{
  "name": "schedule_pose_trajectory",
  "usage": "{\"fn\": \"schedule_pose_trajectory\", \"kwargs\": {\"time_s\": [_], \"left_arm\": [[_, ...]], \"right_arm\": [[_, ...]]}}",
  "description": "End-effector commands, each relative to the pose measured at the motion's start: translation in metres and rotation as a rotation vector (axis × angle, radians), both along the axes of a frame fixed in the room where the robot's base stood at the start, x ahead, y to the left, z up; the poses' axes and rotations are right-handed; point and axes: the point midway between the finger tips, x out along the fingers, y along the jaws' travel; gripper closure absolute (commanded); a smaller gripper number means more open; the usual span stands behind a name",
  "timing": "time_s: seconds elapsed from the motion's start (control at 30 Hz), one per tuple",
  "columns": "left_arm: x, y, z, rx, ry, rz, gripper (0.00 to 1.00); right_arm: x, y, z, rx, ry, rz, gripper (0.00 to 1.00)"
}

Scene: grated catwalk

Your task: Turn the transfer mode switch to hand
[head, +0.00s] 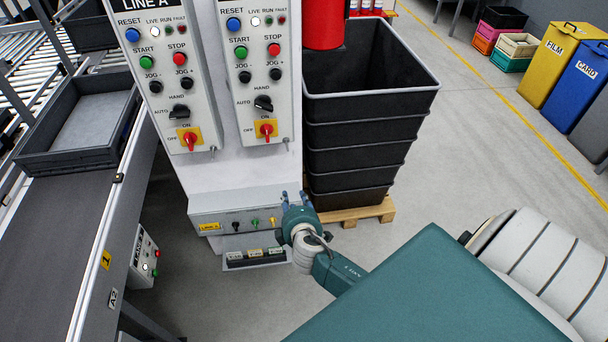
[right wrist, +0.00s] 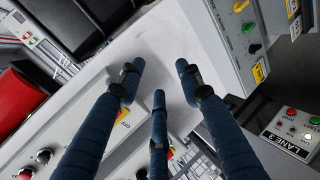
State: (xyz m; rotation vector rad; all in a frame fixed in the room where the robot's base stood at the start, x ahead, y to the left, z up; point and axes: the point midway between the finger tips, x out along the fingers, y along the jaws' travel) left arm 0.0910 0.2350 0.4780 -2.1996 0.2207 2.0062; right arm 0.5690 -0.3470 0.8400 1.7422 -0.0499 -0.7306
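Two grey control panels hang side by side in the head view, the left panel (head: 160,75) marked LINE A and the right panel (head: 255,70) with its title cut off. Each has a black selector marked AUTO and HAND: the left selector (head: 180,112) and the right selector (head: 263,103). Both seem turned toward AUTO; no transfer label is readable. My right gripper (head: 296,200) is below the panels, near the lower box, apart from both selectors. In the right wrist view its three fingers (right wrist: 159,78) are spread with nothing between them. My left gripper is out of view.
A lower box (head: 205,208) carries black, green and yellow controls, with a small labelled tray (head: 237,264) beneath. Stacked black bins (head: 365,135) stand right of the panels. A conveyor (head: 60,220) with a grey crate (head: 60,160) runs along the left.

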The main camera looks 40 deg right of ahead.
Motion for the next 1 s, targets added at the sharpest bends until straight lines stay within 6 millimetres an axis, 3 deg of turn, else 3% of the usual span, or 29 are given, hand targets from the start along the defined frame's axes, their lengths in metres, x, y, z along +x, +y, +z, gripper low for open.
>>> {"fn": "schedule_pose_trajectory", "kwargs": {"time_s": [0.1, 0.3, 0.77, 0.87, 1.0], "left_arm": [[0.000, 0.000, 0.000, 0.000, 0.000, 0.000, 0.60], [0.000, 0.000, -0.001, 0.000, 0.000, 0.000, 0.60], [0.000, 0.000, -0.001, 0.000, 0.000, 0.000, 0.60], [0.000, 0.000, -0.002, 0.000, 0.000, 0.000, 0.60], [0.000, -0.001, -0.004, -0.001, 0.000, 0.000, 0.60]], "right_arm": [[-0.008, 0.003, -0.019, 0.028, 0.028, -0.002, 0.65], [-0.016, 0.006, -0.036, 0.058, 0.055, -0.004, 0.65], [-0.018, 0.008, -0.041, 0.073, 0.059, -0.005, 0.65], [-0.014, 0.019, -0.041, 0.152, 0.041, -0.005, 0.65], [0.006, 0.066, -0.032, 0.475, -0.048, -0.006, 0.65]]}}
